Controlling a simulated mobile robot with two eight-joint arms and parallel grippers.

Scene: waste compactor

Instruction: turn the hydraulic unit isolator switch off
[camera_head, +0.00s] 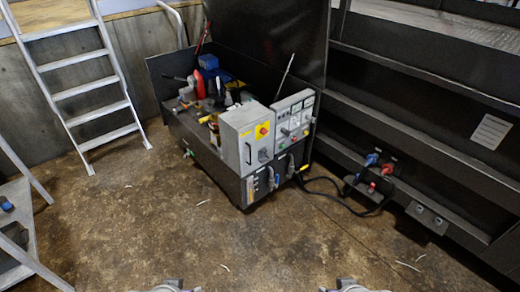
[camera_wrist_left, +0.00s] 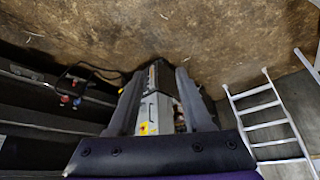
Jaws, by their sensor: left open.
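The hydraulic unit (camera_head: 205,135) is a dark open-topped cabinet in the middle of the head view. A grey box (camera_head: 236,142) on its front right corner carries a red isolator switch on a yellow plate (camera_head: 263,130). The knob's exact angle is too small to tell. In the left wrist view the grey box (camera_wrist_left: 154,108) and yellow plate (camera_wrist_left: 143,128) show between the fingers, at a distance. My left gripper (camera_wrist_left: 159,73) is open and empty, its dark fingers apart and touching nothing.
A panel with gauges and buttons (camera_head: 294,122) stands right of the grey box. Black cables run over the floor to red and blue sockets (camera_head: 372,172) on the dark compactor wall. A ladder (camera_head: 85,88) leans at left. The floor (camera_head: 230,240) in front is clear.

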